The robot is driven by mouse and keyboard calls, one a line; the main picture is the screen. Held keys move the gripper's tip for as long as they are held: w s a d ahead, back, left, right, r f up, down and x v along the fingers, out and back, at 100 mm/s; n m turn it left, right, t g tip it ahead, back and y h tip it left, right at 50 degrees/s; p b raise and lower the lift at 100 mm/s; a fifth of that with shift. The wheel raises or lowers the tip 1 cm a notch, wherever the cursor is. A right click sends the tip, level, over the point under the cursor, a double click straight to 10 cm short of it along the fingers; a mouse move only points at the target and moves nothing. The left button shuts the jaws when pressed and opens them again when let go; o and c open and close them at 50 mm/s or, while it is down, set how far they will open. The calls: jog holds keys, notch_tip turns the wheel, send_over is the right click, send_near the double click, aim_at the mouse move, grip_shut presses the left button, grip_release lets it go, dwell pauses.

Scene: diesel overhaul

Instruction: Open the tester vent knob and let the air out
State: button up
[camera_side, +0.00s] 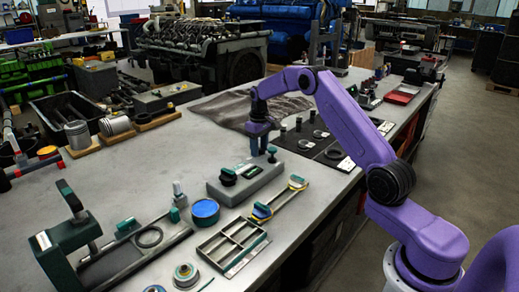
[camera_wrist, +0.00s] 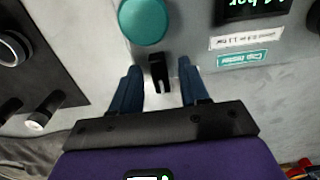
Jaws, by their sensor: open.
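The tester (camera_side: 246,186) is a grey box on the bench in the side view, and its grey top fills much of the wrist view (camera_wrist: 205,75). A round green knob (camera_wrist: 145,20) sits on it just beyond my fingertips. In the side view a green knob (camera_side: 272,153) shows close beside my fingers. My gripper (camera_side: 259,151) points down at the tester's far end. In the wrist view my gripper (camera_wrist: 160,68) is open, with a small black slotted part (camera_wrist: 158,74) between its blue fingers. I cannot tell whether they touch it. Which part is the vent knob is not marked.
A dark display with green digits (camera_wrist: 250,8) and a "Cap tester" label (camera_wrist: 243,59) lie right of the knob. A black mat with small parts (camera_side: 313,140) lies behind the tester. A blue-topped tin (camera_side: 205,210) and a tray (camera_side: 233,245) stand in front.

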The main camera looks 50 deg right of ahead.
grip_shut()
jog(key=m, duration=0.4)
jog(key=shift+m, duration=0.6)
jog(key=m, duration=0.4)
jog(key=shift+m, duration=0.3)
